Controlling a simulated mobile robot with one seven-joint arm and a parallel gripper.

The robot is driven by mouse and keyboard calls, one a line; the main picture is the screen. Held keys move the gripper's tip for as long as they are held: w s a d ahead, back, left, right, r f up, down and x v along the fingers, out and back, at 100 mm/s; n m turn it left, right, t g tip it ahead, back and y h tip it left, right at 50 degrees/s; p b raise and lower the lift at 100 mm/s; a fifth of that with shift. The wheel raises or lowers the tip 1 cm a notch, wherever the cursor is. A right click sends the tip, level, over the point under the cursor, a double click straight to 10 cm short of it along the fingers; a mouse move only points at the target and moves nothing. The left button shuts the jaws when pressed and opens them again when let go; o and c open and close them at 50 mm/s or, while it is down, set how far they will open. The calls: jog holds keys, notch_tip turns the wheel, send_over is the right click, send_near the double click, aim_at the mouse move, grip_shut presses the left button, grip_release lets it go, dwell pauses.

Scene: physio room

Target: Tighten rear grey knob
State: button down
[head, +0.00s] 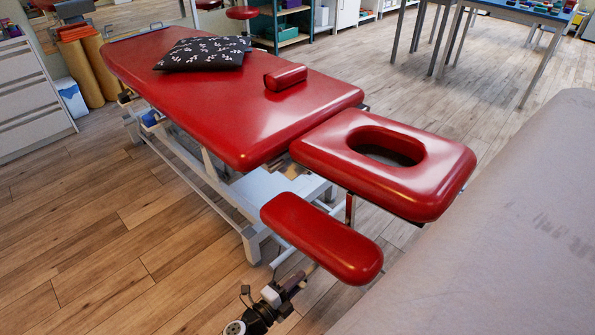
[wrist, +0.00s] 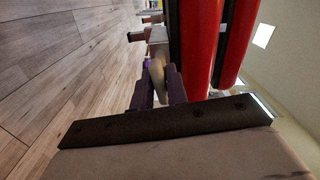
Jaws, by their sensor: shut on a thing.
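The red massage table (head: 215,100) has a headrest with an oval face hole (head: 440,185) and a lower red armrest (head: 320,238). My gripper (head: 297,279) is low at the front, just below the armrest's near end. In the wrist view its two purple fingers are shut on a pale grey knob (wrist: 157,76), seen as a narrow piece between them. The knob cannot be made out clearly in the head view. Red padding (wrist: 201,45) rises close to the right of the fingers in the wrist view.
A patterned dark pillow (head: 203,53) and a small red bolster (head: 285,77) lie on the table. The wooden floor (head: 80,240) at left is clear.

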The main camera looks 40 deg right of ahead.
jog(key=c, duration=1.4)
grip_release()
jog(key=a, duration=0.4)
jog(key=a+b, duration=0.1)
jog(key=a, duration=0.4)
jog(key=s+a, duration=0.1)
jog(key=a, duration=0.4)
jog(key=shift+d, duration=0.1)
